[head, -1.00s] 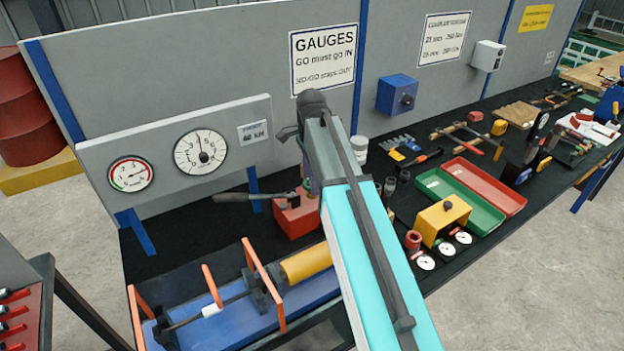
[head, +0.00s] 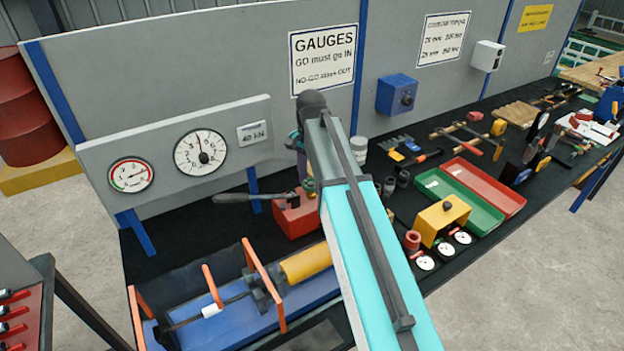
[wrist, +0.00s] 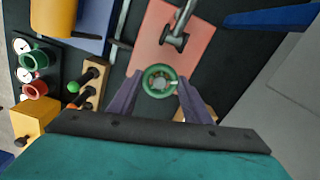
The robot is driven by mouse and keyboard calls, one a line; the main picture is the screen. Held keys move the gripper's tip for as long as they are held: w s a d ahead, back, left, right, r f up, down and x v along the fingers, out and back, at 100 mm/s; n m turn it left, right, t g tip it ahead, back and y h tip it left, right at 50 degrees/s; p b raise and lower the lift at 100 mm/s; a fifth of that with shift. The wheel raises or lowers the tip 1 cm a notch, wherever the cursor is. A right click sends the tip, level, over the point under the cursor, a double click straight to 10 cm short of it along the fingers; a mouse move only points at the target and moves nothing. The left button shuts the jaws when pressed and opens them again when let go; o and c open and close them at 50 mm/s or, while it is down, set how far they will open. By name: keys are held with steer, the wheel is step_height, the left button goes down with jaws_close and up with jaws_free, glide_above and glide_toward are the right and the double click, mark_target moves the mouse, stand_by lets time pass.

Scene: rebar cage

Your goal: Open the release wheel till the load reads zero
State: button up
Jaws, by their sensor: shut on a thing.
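The green release wheel (wrist: 159,70) is a small ring on top of the red pump body (wrist: 190,42). In the wrist view the two purple-grey fingers of my gripper (wrist: 158,88) are shut on the wheel from both sides. In the head view my arm hides most of the gripper, and the red pump (head: 295,218) shows beside it with its dark lever (head: 245,197) out to the left. The large white load dial (head: 200,152) has its needle pointing nearly straight up. A plate beside it (head: 252,134) reads "40 kN".
A smaller dial (head: 131,174) hangs to the left on the same panel. A blue test bed (head: 235,325) with a yellow cylinder (head: 305,262) and orange guards lies in front of the pump. A yellow block (head: 440,221) and green and red trays (head: 463,204) stand to the right.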

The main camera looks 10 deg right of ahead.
steer(key=n, duration=0.4)
steer(key=shift+n, duration=0.3)
steer(key=n, duration=0.3)
steer(key=shift+r+n, duration=0.1)
steer(key=shift+n, duration=0.2)
steer(key=n, duration=0.4)
steer(key=shift+n, duration=0.3)
steer(key=n, duration=0.3)
steer(key=shift+n+p, duration=0.3)
steer(key=n, duration=0.7)
steer(key=shift+w, duration=0.1)
steer(key=n, duration=0.3)
steer(key=shift+n, duration=2.3)
steer(key=o, duration=1.1)
steer(key=shift+c, duration=0.2)
